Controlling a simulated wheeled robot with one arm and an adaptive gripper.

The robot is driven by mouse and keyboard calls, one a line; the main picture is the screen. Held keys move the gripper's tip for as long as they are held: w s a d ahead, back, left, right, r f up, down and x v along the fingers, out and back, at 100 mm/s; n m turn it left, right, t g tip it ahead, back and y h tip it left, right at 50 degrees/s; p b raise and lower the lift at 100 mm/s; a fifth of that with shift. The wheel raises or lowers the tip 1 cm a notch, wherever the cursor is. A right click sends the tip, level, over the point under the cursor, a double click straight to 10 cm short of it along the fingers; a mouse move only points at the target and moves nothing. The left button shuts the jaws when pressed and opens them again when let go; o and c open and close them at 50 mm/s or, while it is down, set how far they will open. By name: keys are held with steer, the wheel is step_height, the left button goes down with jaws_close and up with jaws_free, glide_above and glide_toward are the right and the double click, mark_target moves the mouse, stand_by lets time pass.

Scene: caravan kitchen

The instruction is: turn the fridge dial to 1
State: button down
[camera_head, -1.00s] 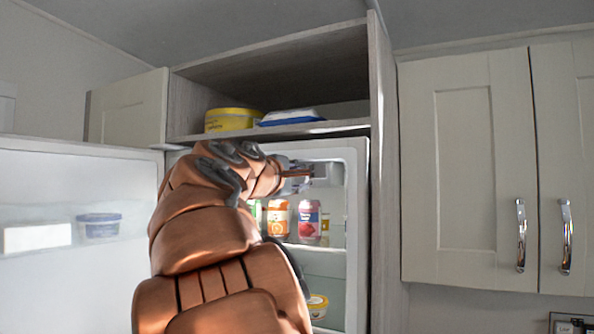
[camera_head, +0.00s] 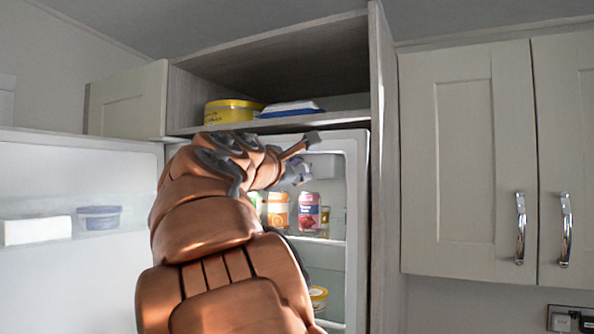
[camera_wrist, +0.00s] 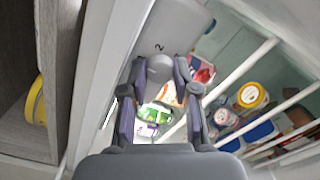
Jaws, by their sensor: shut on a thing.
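The fridge dial (camera_wrist: 160,66) is a small round grey knob on a light control housing inside the fridge, with a "2" printed beside it. The housing (camera_head: 324,166) shows in the head view at the top of the open fridge. In the wrist view, the two fingers of my gripper (camera_wrist: 160,72) stand on either side of the dial and are shut on it. In the head view my gripper (camera_head: 299,173) is beside the housing, and the dial is hidden. Its exact setting cannot be told.
The fridge door (camera_head: 75,260) stands open at the left. Below my gripper, an orange jar (camera_head: 278,212) and a red jar (camera_head: 309,212) stand on a shelf. A yellow tub (camera_head: 232,111) sits in the cubby above. Closed cabinets (camera_head: 465,165) are at the right.

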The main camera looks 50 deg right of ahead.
steer(key=c, duration=0.9)
jaws_free()
steer(key=shift+o, duration=0.2)
steer(key=shift+a, duration=0.1)
steer(key=v, duration=0.8)
